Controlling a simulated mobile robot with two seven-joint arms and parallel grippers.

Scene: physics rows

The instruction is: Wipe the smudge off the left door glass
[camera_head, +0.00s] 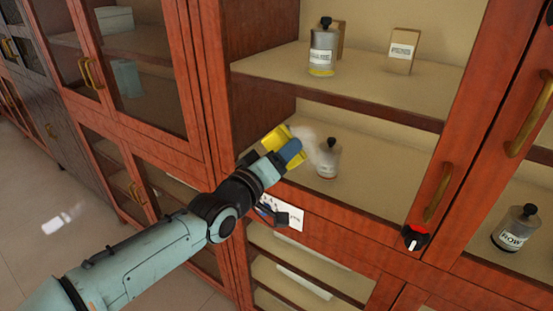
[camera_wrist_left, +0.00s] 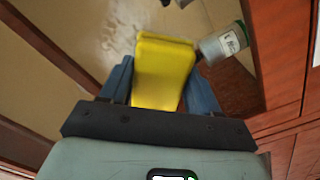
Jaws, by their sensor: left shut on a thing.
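My left gripper (camera_head: 289,155) is shut on a yellow sponge (camera_head: 274,139). In the left wrist view the sponge (camera_wrist_left: 164,72) sits between the two blue fingers of the gripper (camera_wrist_left: 160,88). A whitish, cloudy smudge (camera_head: 313,140) shows on the door glass (camera_head: 380,180), just right of the sponge in the head view. Whitish streaks of the smudge (camera_wrist_left: 103,35) also show in the wrist view. The sponge is close to the glass; I cannot tell whether it touches. Part of the smudge may be hidden by gripper and sponge. My right gripper is out of view.
Behind the glass stand labelled bottles (camera_head: 323,50) and a small box (camera_head: 403,50) on shelves. A brass handle (camera_head: 438,192) and a red-black knob (camera_head: 415,237) are on the door's right side. A white card (camera_head: 283,214) is on the frame below the gripper.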

